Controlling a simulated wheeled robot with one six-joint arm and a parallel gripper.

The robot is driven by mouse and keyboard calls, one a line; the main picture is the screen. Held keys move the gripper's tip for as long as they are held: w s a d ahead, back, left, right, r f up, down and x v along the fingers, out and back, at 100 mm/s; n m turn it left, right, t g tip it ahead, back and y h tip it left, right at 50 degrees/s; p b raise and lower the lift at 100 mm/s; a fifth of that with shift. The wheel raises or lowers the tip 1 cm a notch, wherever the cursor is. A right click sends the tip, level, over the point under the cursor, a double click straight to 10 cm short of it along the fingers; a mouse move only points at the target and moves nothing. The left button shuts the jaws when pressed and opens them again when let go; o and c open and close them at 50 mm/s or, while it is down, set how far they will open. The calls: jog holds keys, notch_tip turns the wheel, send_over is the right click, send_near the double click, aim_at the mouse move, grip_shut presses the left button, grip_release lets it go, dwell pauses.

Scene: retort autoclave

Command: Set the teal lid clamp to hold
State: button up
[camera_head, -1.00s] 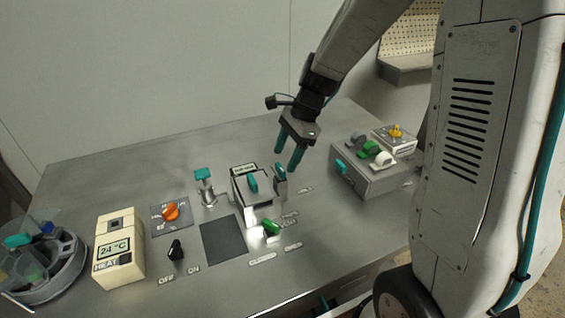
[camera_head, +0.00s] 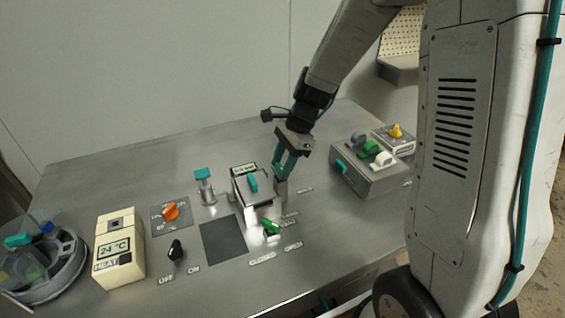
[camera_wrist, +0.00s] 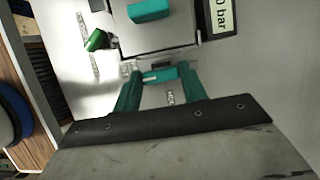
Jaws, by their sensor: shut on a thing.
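The teal lid clamp (camera_wrist: 160,74) is between my gripper's fingers in the wrist view, at the side of a pale box-shaped vessel (camera_wrist: 165,38). My gripper (camera_wrist: 157,80) is shut on it, one teal finger at each side. In the head view my gripper (camera_head: 280,177) reaches down to the clamp's grey base (camera_head: 281,189), at the right of the vessel. The fingers mostly hide the clamp's teal part there. A small label (camera_wrist: 170,97) lies beside the clamp, too small to read surely.
The vessel's lid has a teal handle (camera_head: 252,183). A green lever (camera_head: 271,226) is in front of it, a teal-topped valve (camera_head: 203,176) to its left. An orange knob (camera_head: 170,211) and black switch (camera_head: 175,249) are farther left. A grey lever box (camera_head: 370,180) stands right.

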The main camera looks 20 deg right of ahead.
jog(key=shift+n, duration=0.3)
jog(key=n+g, duration=0.1)
jog(key=n, duration=0.3)
jog(key=shift+w+g, duration=0.2)
jog(key=shift+g, duration=0.2)
jog(key=n+g+h, duration=0.1)
jog(key=n, duration=0.3)
jog(key=shift+w+a+n, duration=0.1)
jog(key=shift+n, duration=0.2)
jog(key=n+g+h, duration=0.1)
jog(key=n, duration=0.3)
jog(key=shift+a+h, duration=0.1)
jog(key=shift+h, duration=0.3)
jog(key=shift+a+n+g+h, duration=0.1)
jog(key=shift+n+g+h, duration=0.45)
jog(key=shift+n, duration=1.65)
jog(key=shift+t+h, duration=0.25)
jog(key=o, duration=1)
jog(key=shift+w+r, duration=0.1)
